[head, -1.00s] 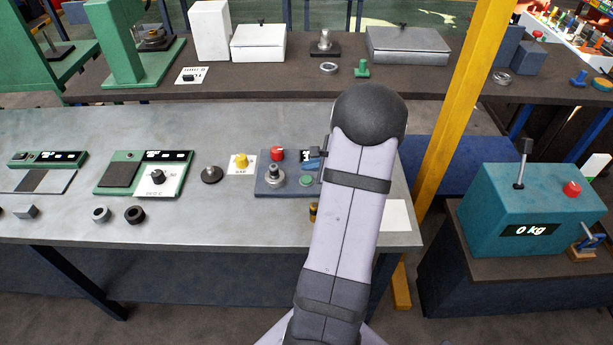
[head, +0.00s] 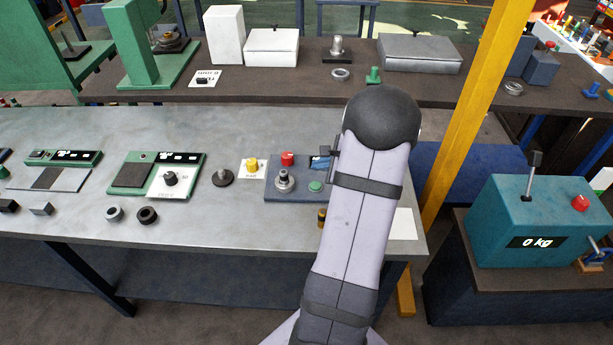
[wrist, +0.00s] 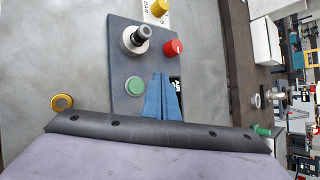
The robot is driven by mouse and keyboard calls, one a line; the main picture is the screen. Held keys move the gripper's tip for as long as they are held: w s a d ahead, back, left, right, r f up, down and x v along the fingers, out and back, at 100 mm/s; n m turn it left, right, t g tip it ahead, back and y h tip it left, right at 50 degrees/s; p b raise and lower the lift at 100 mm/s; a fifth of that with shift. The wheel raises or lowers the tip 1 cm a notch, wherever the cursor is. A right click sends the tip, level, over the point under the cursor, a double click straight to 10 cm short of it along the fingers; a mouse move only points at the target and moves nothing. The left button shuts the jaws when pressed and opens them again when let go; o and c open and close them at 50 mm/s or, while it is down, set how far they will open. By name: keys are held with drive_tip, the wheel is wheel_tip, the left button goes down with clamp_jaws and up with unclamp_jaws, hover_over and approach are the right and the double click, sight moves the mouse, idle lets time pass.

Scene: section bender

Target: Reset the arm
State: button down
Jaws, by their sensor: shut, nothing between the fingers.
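A blue-grey control panel (head: 272,190) lies on the grey bench, partly hidden by my arm in the head view. It carries a red knob (head: 288,158), a silver knob with a dark top (head: 284,180) and a green button (head: 315,187). In the wrist view, the panel (wrist: 122,63) shows the red knob (wrist: 173,47), silver knob (wrist: 136,38) and green button (wrist: 134,86). My gripper (wrist: 161,78) shows there as blue fingers, shut and empty, over the panel beside the green button. The fingers partly cover a white-on-black label. I cannot tell contact.
A yellow knob (head: 252,163) on a white plate and a dark round knob (head: 223,177) sit left of the panel. A yellow-topped button (wrist: 62,102) is near my wrist. A yellow post (head: 470,120) and teal box (head: 530,215) stand right.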

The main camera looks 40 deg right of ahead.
drive_tip(key=s+a+r+n+g+y, duration=0.15)
drive_tip(key=a+n+g+y, duration=0.35)
drive_tip(key=a+n, duration=1.6)
drive_tip(key=s+a+n+g+h, duration=0.4)
drive_tip(key=s+a+n, duration=0.2)
drive_tip(key=s+a, duration=0.7)
drive_tip(key=shift+s+a+n+h, duration=0.3)
drive_tip(key=shift+s+a, duration=0.1)
drive_tip(key=shift+a, duration=0.25)
drive_tip(key=shift+f, duration=0.1)
wheel_tip(320, 180, down, 15)
drive_tip(key=b, duration=1.4)
drive_tip(key=shift+b, duration=0.4)
